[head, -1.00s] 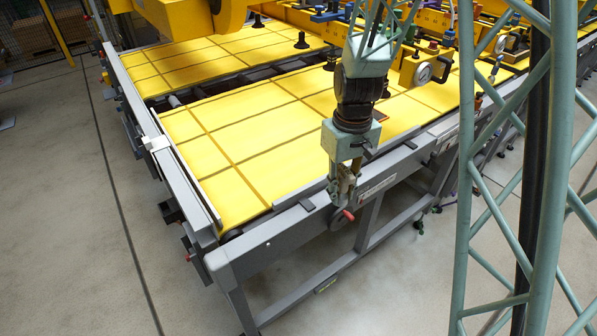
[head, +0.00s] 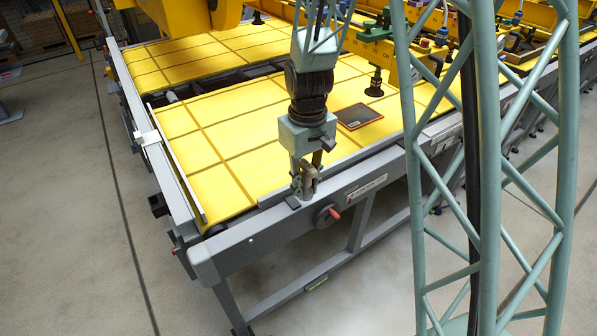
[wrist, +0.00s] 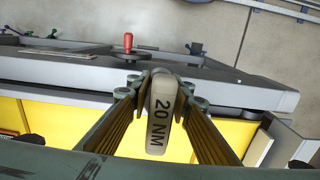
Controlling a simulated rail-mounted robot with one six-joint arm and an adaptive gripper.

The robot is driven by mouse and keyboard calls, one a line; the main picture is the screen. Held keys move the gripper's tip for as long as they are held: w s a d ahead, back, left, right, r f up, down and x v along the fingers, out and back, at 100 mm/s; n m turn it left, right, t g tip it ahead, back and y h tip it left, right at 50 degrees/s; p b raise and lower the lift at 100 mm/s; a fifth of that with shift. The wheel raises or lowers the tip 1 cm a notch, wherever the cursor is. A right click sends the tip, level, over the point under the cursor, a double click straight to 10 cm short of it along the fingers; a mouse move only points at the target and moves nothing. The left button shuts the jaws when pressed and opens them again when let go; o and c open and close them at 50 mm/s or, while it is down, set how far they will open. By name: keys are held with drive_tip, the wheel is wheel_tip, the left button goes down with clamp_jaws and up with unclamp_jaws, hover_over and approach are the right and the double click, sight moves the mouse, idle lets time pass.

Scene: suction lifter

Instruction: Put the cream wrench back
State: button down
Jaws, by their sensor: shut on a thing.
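The cream wrench (wrist: 162,112), a pale rounded piece marked "20 NM", sits between my gripper's fingers (wrist: 163,88) in the wrist view. My gripper is shut on it. In the head view my gripper (head: 304,190) points down at the grey front rail (head: 260,226) of the yellow table, left of a red-handled crank. The wrench is small there and mostly hidden by the fingers. I cannot tell whether it touches the rail. A small dark pad (head: 292,202) lies on the rail just beside the fingertips.
The red-handled crank (head: 330,214) sticks out of the rail's front; its handle also shows in the wrist view (wrist: 128,42). The yellow tabletop (head: 215,150) is mostly bare. A dark framed plate (head: 359,116) lies on it. A yellow beam with suction cups (head: 375,87) stands behind, right.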

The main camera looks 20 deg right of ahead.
drive_tip(key=shift+w, duration=0.1)
drive_tip(key=w, duration=0.5)
drive_tip(key=w+d+f, duration=0.1)
drive_tip(key=w, duration=0.4)
drive_tip(key=w+d+p, duration=0.1)
drive_tip(key=w, duration=0.3)
drive_tip(key=shift+w+d+f, duration=0.2)
drive_tip(key=shift+w+d, duration=0.05)
drive_tip(key=shift+w, duration=0.15)
drive_tip(key=shift+w+d, duration=0.1)
drive_tip(key=shift+w, duration=0.4)
drive_tip(key=shift+s+f, duration=0.1)
drive_tip(key=shift+f, duration=1.7)
drive_tip(key=shift+f, duration=0.2)
drive_tip(key=c, duration=2.4)
unclamp_jaws()
drive_tip(key=shift+o, duration=0.2)
drive_tip(key=shift+r, duration=0.2)
